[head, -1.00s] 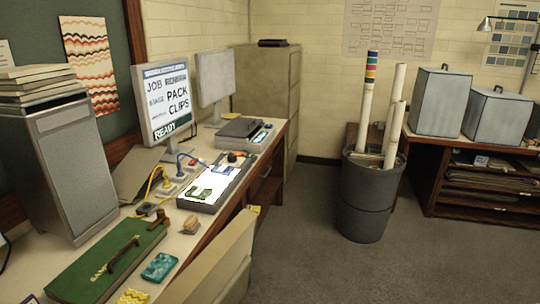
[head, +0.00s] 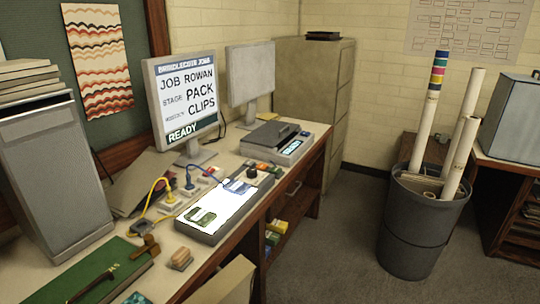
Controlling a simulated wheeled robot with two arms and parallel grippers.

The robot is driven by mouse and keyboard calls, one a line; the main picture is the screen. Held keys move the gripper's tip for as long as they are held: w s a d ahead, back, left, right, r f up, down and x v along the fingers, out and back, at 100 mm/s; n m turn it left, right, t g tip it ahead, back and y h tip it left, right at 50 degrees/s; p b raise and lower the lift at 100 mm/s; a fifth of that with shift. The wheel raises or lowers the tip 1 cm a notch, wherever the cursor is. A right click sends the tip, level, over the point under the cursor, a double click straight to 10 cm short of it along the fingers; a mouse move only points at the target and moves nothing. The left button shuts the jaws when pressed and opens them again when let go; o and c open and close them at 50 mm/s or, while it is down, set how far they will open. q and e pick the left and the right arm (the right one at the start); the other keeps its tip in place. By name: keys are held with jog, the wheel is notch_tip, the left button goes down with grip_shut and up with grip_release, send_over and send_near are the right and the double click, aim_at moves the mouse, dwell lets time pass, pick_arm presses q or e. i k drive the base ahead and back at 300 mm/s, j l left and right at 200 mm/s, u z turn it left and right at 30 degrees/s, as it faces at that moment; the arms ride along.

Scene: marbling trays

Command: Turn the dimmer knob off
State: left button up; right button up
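A small black knob (head: 251,171) stands at the far right end of a flat grey light box (head: 222,231) on the desk; it looks like the dimmer knob. Its exact setting is too small to read. The light box's top glows bright white, with a green clip-shaped piece (head: 200,217) and a blue piece (head: 238,187) lying on it. Neither of my grippers shows in the head view.
A monitor (head: 187,95) stands behind the light box. Sockets with yellow and blue cables lie left of it. A grey device (head: 285,150) sits beyond the knob. A bin with tubes (head: 410,230) stands right, on open floor.

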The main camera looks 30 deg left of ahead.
aim_at(251, 173)
jog(key=i, duration=2.5)
jog(key=i+u, duration=0.2)
jog(key=u, duration=0.2)
jog(key=i+l+u, duration=0.1)
jog(key=i+u, duration=0.15)
jog(key=u, duration=0.15)
jog(key=i+l+u, duration=0.15)
jog(key=u, duration=0.25)
jog(key=i+l+u, duration=0.2)
jog(key=u, duration=0.2)
